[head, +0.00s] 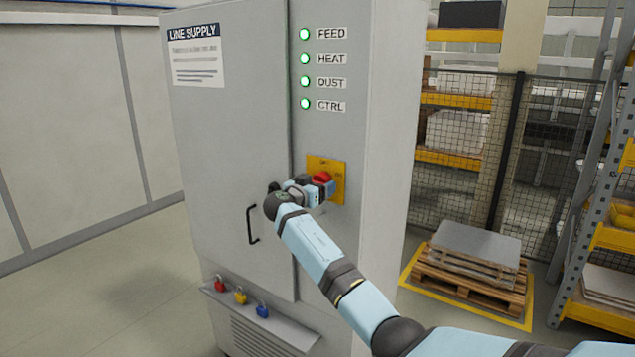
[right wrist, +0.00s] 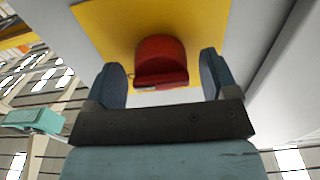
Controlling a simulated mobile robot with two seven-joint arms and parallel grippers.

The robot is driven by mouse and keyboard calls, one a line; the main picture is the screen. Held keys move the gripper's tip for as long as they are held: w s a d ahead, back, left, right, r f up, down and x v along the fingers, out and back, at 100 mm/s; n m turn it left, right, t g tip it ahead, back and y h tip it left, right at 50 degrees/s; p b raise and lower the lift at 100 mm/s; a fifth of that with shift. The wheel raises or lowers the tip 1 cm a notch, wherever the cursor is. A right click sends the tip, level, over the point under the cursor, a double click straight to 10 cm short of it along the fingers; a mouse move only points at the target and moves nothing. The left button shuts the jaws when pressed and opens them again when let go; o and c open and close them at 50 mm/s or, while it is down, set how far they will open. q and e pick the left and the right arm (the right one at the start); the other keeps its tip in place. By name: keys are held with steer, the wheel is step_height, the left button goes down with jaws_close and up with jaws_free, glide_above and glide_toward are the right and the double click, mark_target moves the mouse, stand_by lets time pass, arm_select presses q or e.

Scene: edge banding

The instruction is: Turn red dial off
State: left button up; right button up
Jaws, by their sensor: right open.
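The red dial (head: 322,177) sits on a yellow plate (head: 340,183) on the front of the grey cabinet. My right gripper (head: 323,186) is at the dial, and its jaws partly hide the dial in the head view. In the right wrist view the red dial (right wrist: 161,62) lies between the two open fingers (right wrist: 168,80), with a gap on each side. The yellow plate (right wrist: 105,22) is behind it. My left gripper is not in view.
The grey cabinet (head: 235,130) has a black handle (head: 251,225) and several lit green lamps (head: 305,58). A ledge (head: 262,315) with red, yellow and blue padlocks is low on its front. A loaded pallet (head: 470,275) and a rack (head: 590,190) stand to the right.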

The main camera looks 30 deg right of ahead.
steer(key=shift+w+d, duration=0.1)
steer(key=c, duration=0.9)
